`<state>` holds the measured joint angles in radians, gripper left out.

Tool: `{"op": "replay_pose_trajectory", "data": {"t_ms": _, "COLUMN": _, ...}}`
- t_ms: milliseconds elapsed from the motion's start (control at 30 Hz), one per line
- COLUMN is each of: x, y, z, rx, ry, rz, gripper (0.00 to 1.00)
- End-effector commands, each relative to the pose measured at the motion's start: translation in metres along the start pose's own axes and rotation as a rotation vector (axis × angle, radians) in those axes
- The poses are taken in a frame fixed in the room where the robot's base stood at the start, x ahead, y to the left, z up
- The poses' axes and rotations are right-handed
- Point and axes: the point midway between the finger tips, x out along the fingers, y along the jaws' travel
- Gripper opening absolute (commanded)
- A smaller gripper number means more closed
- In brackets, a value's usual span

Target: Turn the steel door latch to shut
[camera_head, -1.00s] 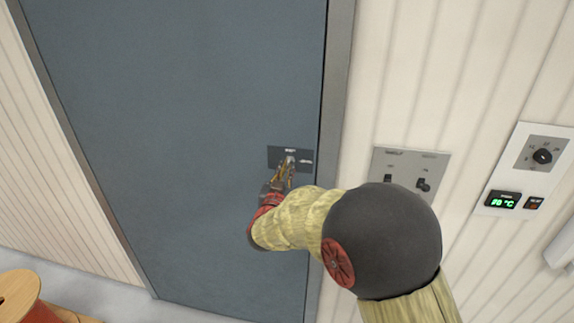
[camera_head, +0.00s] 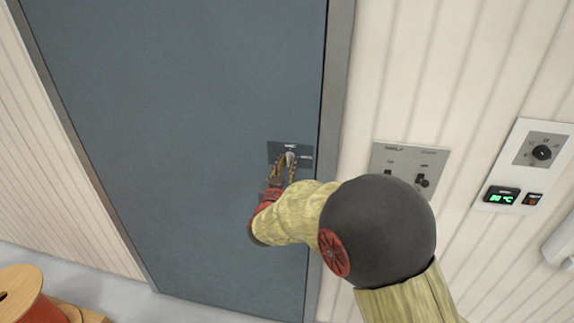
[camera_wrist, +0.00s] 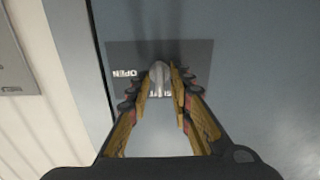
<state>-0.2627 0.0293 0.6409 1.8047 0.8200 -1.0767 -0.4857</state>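The steel latch (camera_head: 290,158) is a small pale lever on a dark plate (camera_head: 307,151) near the right edge of the blue-grey door (camera_head: 200,110). In the wrist view, the latch (camera_wrist: 158,76) stands between the two fingertips of my gripper (camera_wrist: 160,80). The fingers are apart, with a narrow gap visible on each side of the latch. In the head view, my gripper (camera_head: 284,166) reaches up to the plate from below. The plate (camera_wrist: 195,52) has an OPEN label at its left in the wrist view. Another label below the latch is partly hidden.
A switch panel (camera_head: 410,158) and a temperature control panel (camera_head: 524,166) are on the ribbed wall right of the door frame (camera_head: 338,75). A cable reel (camera_head: 22,295) stands at the lower left. The door face around the plate is clear.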

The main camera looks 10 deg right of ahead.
Motion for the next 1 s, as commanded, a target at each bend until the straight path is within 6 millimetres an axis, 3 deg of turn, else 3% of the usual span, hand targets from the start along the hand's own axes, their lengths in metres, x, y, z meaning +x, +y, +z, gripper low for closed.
{"op": "replay_pose_trajectory", "data": {"t_ms": 467, "x": -0.008, "y": -0.001, "z": -0.001, "rx": 0.002, "ry": 0.001, "rz": -0.001, "gripper": 0.27}}
{"op": "replay_pose_trajectory", "data": {"t_ms": 1000, "x": -0.104, "y": -0.002, "z": -0.001, "rx": 0.002, "ry": 0.001, "rz": -0.002, "gripper": 0.27}}
